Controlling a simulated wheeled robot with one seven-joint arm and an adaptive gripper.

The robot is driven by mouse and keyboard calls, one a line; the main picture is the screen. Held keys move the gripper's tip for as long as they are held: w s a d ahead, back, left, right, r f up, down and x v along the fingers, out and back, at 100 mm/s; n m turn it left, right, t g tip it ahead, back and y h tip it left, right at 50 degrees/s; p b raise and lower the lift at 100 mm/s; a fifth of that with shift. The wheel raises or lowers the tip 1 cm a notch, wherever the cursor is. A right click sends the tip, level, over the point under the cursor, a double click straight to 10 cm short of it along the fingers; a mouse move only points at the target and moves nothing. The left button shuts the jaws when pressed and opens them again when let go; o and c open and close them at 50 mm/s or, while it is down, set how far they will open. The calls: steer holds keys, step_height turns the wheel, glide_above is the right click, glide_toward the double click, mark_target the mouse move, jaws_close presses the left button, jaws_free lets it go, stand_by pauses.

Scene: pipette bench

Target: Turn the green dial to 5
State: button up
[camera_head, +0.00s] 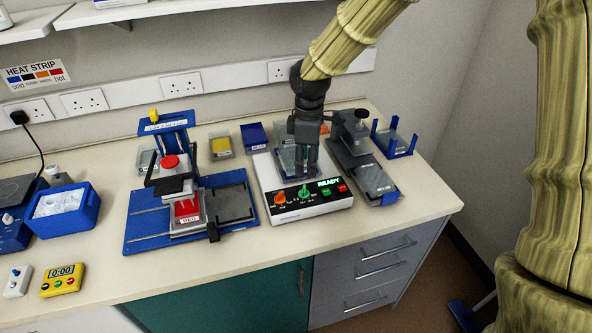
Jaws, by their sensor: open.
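The green dial (304,192) is on the sloped front panel of a white and dark device (290,214) on the bench. An orange dial (279,197) is to its left, and a green button (326,191) and a red button (342,188) are to its right. A lit green READY display (329,182) is above the buttons. The dial's exact setting is too small to read. My gripper (306,174) points down over the device, just behind and above the green dial. It is open with nothing visible between its fingers, and it hides part of the device's top.
A blue press-like rig (137,231) stands left of the device. A dark stand with a knob (354,130) and a blue rack (395,137) are to the right. Boxes (254,135) stand behind. Bare bench lies in front of the device.

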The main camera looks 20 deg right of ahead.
mark_target(305, 188)
steer(key=shift+w+f+p, duration=0.2)
steer(key=shift+f+p, duration=0.6)
steer(key=shift+f, duration=1.75)
steer(key=shift+w+f+p, duration=0.2)
steer(key=shift+f+p, duration=0.6)
steer(key=shift+f, duration=1.7)
steer(key=shift+c, duration=0.2)
steer(key=c, duration=1)
